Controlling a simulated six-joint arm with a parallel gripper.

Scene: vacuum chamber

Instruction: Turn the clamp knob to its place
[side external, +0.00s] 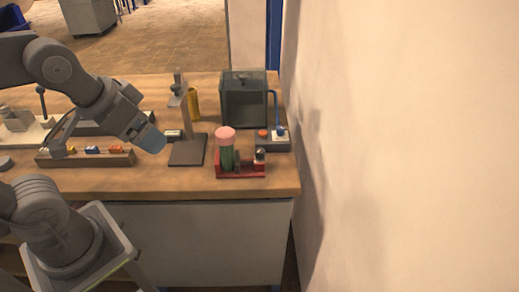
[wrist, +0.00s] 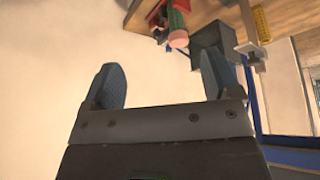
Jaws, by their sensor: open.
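My gripper (side external: 151,139) hangs over the workbench, left of the grey stand. In the wrist view its two blue-grey fingers (wrist: 160,82) are wide apart with nothing between them. A red base (side external: 240,172) near the bench's front right holds a green cylinder (side external: 227,157) with a pink rounded top (side external: 225,133). A small dark knob-like part (side external: 260,154) stands at its right end; I cannot tell for sure whether it is the clamp knob. The wrist view shows the red base (wrist: 156,14) and pink top (wrist: 178,39) at the top edge, beyond the fingers.
A dark see-through chamber (side external: 244,103) stands behind the red base. Beside it is a grey box (side external: 270,145) with a red button and blue part. A grey stand (side external: 187,150), a yellow cylinder (side external: 194,104) and a wooden rack (side external: 85,159) are left. A wall (side external: 400,150) bounds the right.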

